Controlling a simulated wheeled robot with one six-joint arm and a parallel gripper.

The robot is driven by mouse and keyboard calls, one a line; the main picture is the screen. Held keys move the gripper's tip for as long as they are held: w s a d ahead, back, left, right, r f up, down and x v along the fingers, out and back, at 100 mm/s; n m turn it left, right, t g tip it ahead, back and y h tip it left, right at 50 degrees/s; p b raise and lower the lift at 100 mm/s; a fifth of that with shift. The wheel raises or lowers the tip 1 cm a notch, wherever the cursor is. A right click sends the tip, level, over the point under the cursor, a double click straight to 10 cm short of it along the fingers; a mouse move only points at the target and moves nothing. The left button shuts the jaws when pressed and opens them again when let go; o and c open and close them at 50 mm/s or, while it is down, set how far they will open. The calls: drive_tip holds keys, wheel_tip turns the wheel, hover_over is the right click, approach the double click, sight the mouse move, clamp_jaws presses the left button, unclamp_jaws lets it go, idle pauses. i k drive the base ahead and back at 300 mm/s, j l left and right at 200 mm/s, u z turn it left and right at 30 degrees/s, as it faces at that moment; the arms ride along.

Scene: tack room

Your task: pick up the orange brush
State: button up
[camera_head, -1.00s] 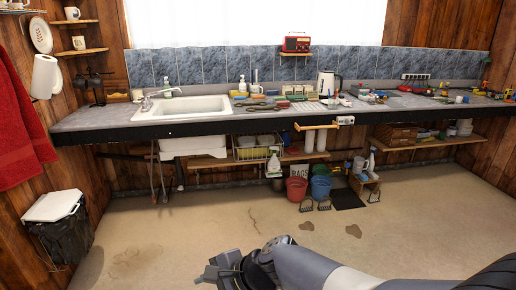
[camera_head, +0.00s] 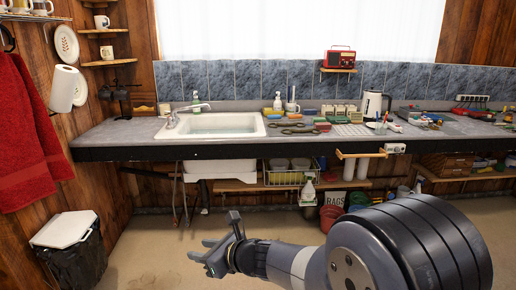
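My gripper (camera_head: 200,250) is in the lower middle of the view, in the air over the floor in front of the counter. Its two fingers point left with a gap between them, and nothing shows in the gap. The counter (camera_head: 120,133) behind it holds many small items beyond the gripper's place. I cannot make out for sure which of them is the orange brush. Several small coloured pieces, green, yellow and red, lie right of the sink, too small to tell apart.
A white sink (camera_head: 225,124) is set into the counter. A kettle (camera_head: 375,104) and a soap bottle (camera_head: 277,102) stand right of it. A lower shelf holds a wire basket (camera_head: 285,178). A lidded bin (camera_head: 66,231) stands at left. The floor between is largely clear.

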sight(295, 117)
drive_tip(key=i+j+z, duration=0.1)
drive_tip(key=i, duration=1.55)
drive_tip(key=i+j+z, duration=0.15)
drive_tip(key=i+z, duration=0.25)
drive_tip(key=i+j+z, duration=0.35)
drive_tip(key=i, duration=0.25)
drive_tip(key=i+j+z, duration=0.8)
drive_tip(key=j, duration=0.2)
